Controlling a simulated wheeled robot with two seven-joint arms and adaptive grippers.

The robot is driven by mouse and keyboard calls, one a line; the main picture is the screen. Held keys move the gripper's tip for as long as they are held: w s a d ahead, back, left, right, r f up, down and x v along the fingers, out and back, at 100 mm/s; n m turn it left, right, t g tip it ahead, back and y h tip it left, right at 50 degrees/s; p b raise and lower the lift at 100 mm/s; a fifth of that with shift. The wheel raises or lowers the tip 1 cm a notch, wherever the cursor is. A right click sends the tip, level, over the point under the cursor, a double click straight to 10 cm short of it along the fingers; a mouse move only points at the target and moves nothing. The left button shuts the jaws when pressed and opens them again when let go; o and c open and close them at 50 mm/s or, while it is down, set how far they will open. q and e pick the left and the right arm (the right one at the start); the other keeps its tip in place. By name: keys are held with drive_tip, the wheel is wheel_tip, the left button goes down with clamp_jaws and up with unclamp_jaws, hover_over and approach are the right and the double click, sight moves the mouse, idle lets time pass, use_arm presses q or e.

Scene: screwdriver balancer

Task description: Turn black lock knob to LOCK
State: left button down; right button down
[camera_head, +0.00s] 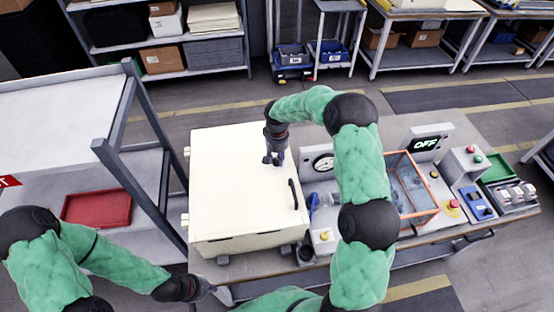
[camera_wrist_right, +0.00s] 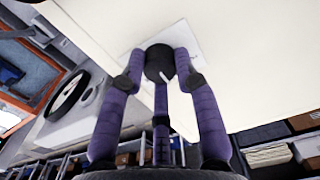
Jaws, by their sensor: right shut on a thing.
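The black lock knob (camera_wrist_right: 158,62) shows in the right wrist view, on a pale square plate (camera_wrist_right: 183,42) fixed to a cream cabinet (camera_wrist_right: 240,60). A white pointer mark shows on the knob; I cannot read any lettering. My right gripper (camera_head: 273,158) reaches over the cabinet (camera_head: 235,205) in the head view and hides the knob there. Its purple fingers are shut on the knob, one at each side and one below in the wrist view. My left gripper (camera_head: 203,287) is low at the bench's front left, away from the knob; its fingers are too small to judge.
A black handle (camera_head: 293,194) stands on the cabinet's right side. To the right are a round gauge (camera_head: 322,162), an orange-framed clear box (camera_head: 411,185), an OFF display (camera_head: 425,144) and button boxes. A shelf with a red tray (camera_head: 97,207) stands left.

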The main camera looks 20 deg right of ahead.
sight(277, 159)
drive_tip(key=n, duration=0.4)
drive_tip(key=shift+b, duration=0.35)
drive_tip(key=n, duration=0.4)
drive_tip(key=shift+n, duration=0.3)
drive_tip(key=c, duration=0.9)
unclamp_jaws()
drive_tip(key=shift+r, duration=0.1)
wheel_tip(277, 159, up, 12)
drive_tip(key=shift+f, duration=0.2)
